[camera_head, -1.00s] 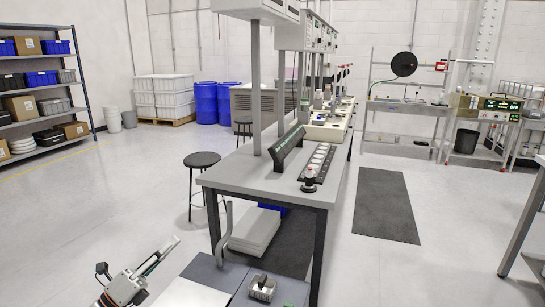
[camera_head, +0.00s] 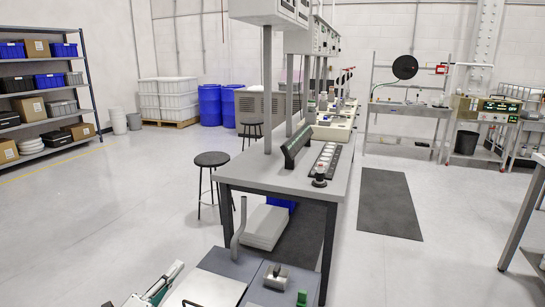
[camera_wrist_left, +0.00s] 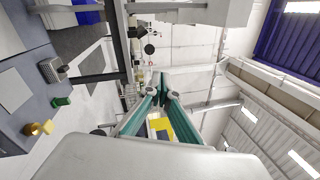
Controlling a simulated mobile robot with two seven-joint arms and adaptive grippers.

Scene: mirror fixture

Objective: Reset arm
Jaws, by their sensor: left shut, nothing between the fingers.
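My left gripper (camera_head: 175,269) is at the lower left of the head view, partly cut off by the bottom edge, left of the low grey-blue surface. Its fingers point up and to the right. In the left wrist view its teal-sided fingers (camera_wrist_left: 166,93) come together at the tips, with nothing held between them. The gripper is in the air, apart from the bench and the low surface. My right gripper is not in view.
A workbench (camera_head: 265,177) carries a black strip of round discs (camera_head: 326,161). A low surface (camera_head: 247,266) in front holds a grey block (camera_head: 276,277) and a small green object (camera_head: 302,298). A black stool (camera_head: 211,159) stands left of the bench. The left floor is clear.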

